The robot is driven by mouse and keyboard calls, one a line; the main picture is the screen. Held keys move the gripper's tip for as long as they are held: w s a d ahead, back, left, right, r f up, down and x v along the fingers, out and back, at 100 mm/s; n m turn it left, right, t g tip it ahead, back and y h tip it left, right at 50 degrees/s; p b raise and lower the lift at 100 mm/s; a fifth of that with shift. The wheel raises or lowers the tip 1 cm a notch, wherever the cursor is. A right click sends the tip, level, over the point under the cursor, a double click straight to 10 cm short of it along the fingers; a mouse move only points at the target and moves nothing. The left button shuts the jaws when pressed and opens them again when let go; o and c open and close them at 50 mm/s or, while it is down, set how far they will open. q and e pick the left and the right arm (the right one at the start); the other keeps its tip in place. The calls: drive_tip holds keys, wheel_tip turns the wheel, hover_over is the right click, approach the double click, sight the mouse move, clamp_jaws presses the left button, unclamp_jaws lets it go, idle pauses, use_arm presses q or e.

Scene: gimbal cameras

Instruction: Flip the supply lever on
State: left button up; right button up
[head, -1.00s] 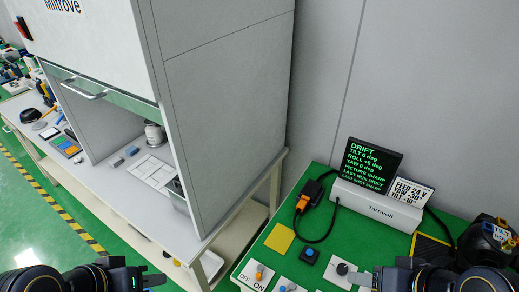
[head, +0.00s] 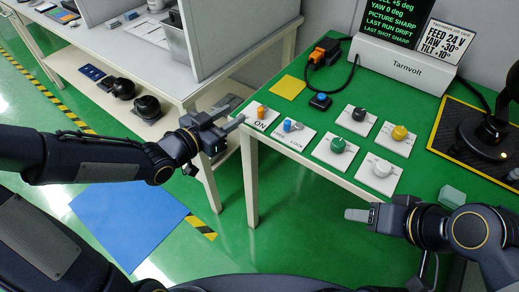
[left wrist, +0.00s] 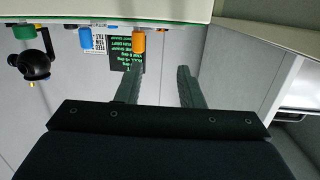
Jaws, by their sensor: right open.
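The supply lever (head: 261,110) is a small orange lever on a white plate at the green table's front left corner. "ON" shows on the plate; the OFF side is hidden by my gripper, and I cannot tell the lever's exact tilt. My left gripper (head: 235,113) is open and empty just left of the plate, apart from the lever. In the left wrist view, which is upside down, the orange lever (left wrist: 139,42) shows beyond and left of the fingertips (left wrist: 159,68). My right gripper (head: 362,213) is open and empty in front of the table.
Right of it stand a blue lever (head: 288,126) and green (head: 337,145), black (head: 358,114), yellow (head: 399,133) and white (head: 382,168) knobs. A Tarnvolt console (head: 403,66) with a screen is behind. A grey-white bench (head: 188,92) stands to the left.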

sight(260, 108)
use_arm(q)
drive_tip(key=w+d, duration=0.1)
drive_tip(key=d, duration=0.1)
drive_tip(key=w+d+f+h+b, duration=0.1)
drive_tip(key=d, duration=0.2)
drive_tip(key=w+d+h, duration=0.1)
drive_tip(key=w+d, duration=0.1)
drive_tip(key=shift+d+f+m, duration=0.35)
drive_tip(key=shift+m, duration=0.05)
use_arm(e)
drive_tip(key=f, duration=0.1)
drive_tip(key=s+f, duration=0.1)
drive_tip(key=f, duration=0.1)
